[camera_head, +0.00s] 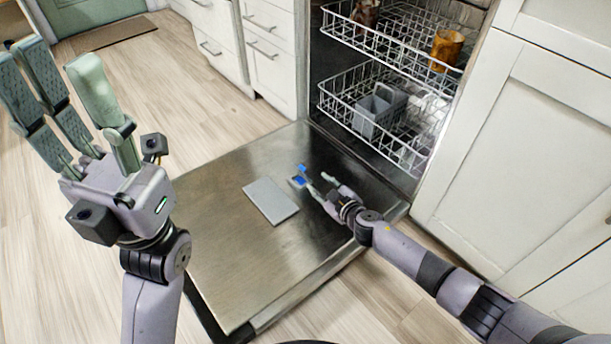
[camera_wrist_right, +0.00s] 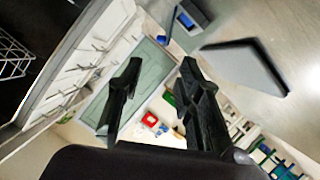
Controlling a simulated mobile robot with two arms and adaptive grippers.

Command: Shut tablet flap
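The dishwasher door (camera_head: 225,260) lies folded down flat. On its inner face is a small tablet compartment (camera_head: 298,182) with blue inside, and a small blue piece (camera_head: 302,169) stands up beside it. A flat grey rectangular panel (camera_head: 270,201) lies to its left; I cannot tell which part is the flap. My right gripper (camera_head: 318,182) is open and empty, just right of the compartment. In the right wrist view its fingers (camera_wrist_right: 160,68) are apart, with the compartment (camera_wrist_right: 191,17) and grey panel (camera_wrist_right: 243,64) beyond. My left gripper (camera_head: 65,75) is open, raised at the left, empty.
The upper rack (camera_head: 375,40) holds an amber cup (camera_head: 446,48); the lower rack (camera_head: 350,115) holds a grey cutlery basket (camera_head: 378,110). White cabinets stand on both sides. Wood floor (camera_head: 185,110) is clear at the left.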

